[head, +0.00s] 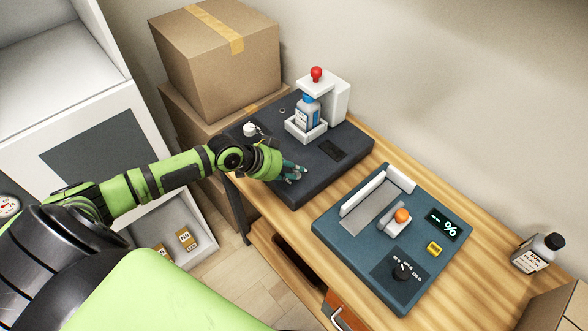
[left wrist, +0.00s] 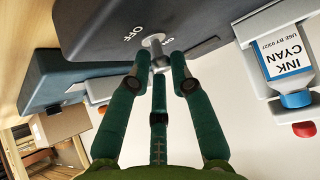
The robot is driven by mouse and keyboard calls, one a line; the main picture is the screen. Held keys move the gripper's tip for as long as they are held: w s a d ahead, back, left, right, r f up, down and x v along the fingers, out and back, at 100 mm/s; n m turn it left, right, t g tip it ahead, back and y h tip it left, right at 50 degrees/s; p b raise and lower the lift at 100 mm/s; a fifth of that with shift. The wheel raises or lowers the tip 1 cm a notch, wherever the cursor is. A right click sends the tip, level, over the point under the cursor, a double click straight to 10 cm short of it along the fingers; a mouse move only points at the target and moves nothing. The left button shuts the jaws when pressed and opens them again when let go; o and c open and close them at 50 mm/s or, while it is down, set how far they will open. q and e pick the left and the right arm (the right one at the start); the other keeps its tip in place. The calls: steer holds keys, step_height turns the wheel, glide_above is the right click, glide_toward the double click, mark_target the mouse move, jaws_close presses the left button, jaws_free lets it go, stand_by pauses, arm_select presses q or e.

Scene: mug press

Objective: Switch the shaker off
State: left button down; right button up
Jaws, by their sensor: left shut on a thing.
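The shaker is a dark flat block (head: 335,172) on the wooden table, with a white stand holding a cyan ink bottle (head: 309,113). My left gripper (head: 293,174) is at the block's front edge. In the left wrist view the gripper (left wrist: 160,68) has its green fingers closed around a small metal toggle lever (left wrist: 155,48) on the block's face. I cannot tell which way the lever leans. The gripper hides it in the head view.
A blue-grey device (head: 335,235) with an orange knob, a percent display (head: 446,226) and a black dial stands to the right. An ink bottle (head: 537,254) is farther right. Cardboard boxes (head: 218,60) stand behind left. Bare table lies between the two devices.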

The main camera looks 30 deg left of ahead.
arm_select(q)
steer(key=shift+s+a+f+t+h+b, duration=0.15)
steer(key=shift+t+b, duration=0.3)
steer(key=shift+b, duration=0.25)
steer(key=shift+s+a+f+t+h+b, duration=0.15)
steer(key=shift+t+b, duration=0.3)
steer(key=shift+b, duration=0.25)
steer(key=shift+r+t, duration=0.3)
steer(key=shift+w, duration=0.1)
steer(key=c, duration=1.2)
jaws_free()
steer(key=shift+o, duration=0.2)
steer(key=shift+f, duration=0.1)
